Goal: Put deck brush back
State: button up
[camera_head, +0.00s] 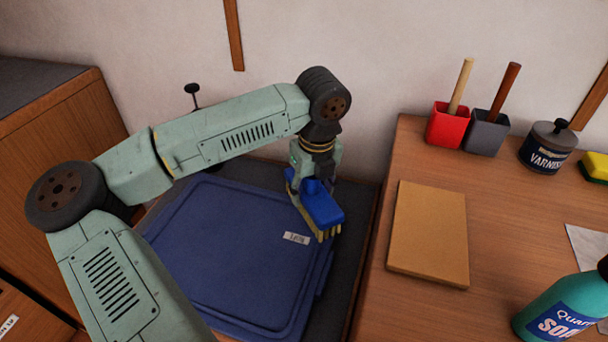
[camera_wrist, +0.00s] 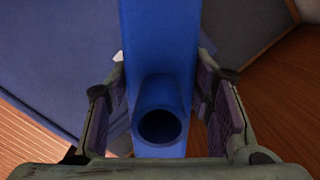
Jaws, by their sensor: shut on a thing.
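The deck brush (camera_head: 322,204) has a blue block with pale yellow bristles along its lower edge. My gripper (camera_head: 313,178) is shut on it and holds it above the right part of a dark blue lid (camera_head: 220,255) with a small white label. In the wrist view the blue block of the brush (camera_wrist: 158,60) runs upward between the two fingers of my gripper (camera_wrist: 162,100), with a round open socket facing the camera. Whether the bristles touch the lid is hard to tell.
A wooden worktop (camera_head: 500,210) on the right carries a tan board (camera_head: 428,235), a red holder (camera_head: 447,126) and a grey holder (camera_head: 486,134) with handles, a varnish tin (camera_head: 546,148), a sponge (camera_head: 596,167) and a soap bottle (camera_head: 560,308). A wooden cabinet (camera_head: 60,150) stands left.

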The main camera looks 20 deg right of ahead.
jog(key=w+f+p, duration=0.1)
jog(key=w+p, duration=0.1)
jog(key=w, duration=0.3)
jog(key=w+f+p, duration=0.2)
jog(key=w, duration=0.3)
jog(key=w+d+f+p, duration=0.1)
jog(key=w+p, duration=0.1)
jog(key=w, duration=0.4)
jog(key=shift+d+f, duration=0.1)
jog(key=shift+f, duration=0.3)
jog(key=shift+f, duration=0.1)
jog(key=shift+f, duration=0.3)
jog(key=o, duration=1.2)
jog(key=shift+o, duration=0.2)
